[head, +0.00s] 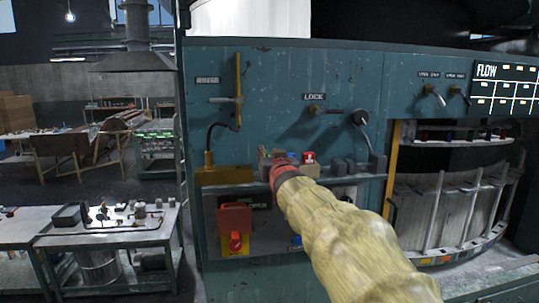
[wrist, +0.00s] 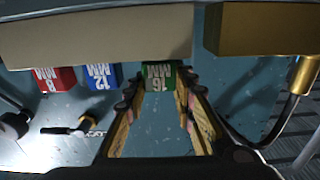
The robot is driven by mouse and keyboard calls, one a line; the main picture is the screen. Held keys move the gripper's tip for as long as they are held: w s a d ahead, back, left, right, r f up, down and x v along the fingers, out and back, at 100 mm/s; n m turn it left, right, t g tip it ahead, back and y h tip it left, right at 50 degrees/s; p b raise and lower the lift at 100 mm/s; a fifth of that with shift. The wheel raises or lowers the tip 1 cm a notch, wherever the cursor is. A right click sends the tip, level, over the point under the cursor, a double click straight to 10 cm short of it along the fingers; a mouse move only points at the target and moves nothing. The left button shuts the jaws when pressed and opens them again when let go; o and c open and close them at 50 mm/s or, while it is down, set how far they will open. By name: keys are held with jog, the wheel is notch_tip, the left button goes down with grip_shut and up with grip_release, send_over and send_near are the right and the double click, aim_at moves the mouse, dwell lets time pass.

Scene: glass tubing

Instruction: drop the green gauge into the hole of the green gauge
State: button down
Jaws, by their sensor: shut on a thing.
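The green gauge (wrist: 158,76), marked 16 MM, sits between the fingertips of my gripper (wrist: 158,84) in the wrist view, with the fingers shut on its sides. Its lower part meets the edge of a beige block (wrist: 95,38). I cannot tell whether it is inside a hole or just above or in front of the block. No hole shows. In the head view my gripper (head: 272,160) is at the panel's shelf, left of the blue gauge, and the green gauge cannot be made out there.
The blue 12 MM gauge (wrist: 102,76) and red 8 MM gauge (wrist: 55,80) stand beside the green one at the beige block. A brass block (wrist: 262,28) lies on the other side, with a cable by it. Grey blocks (head: 345,165) stand further right on the shelf.

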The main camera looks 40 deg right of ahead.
jog(key=shift+f, duration=0.25)
jog(key=c, duration=1.4)
grip_release()
jog(key=shift+s, duration=0.1)
jog(key=v, duration=1.2)
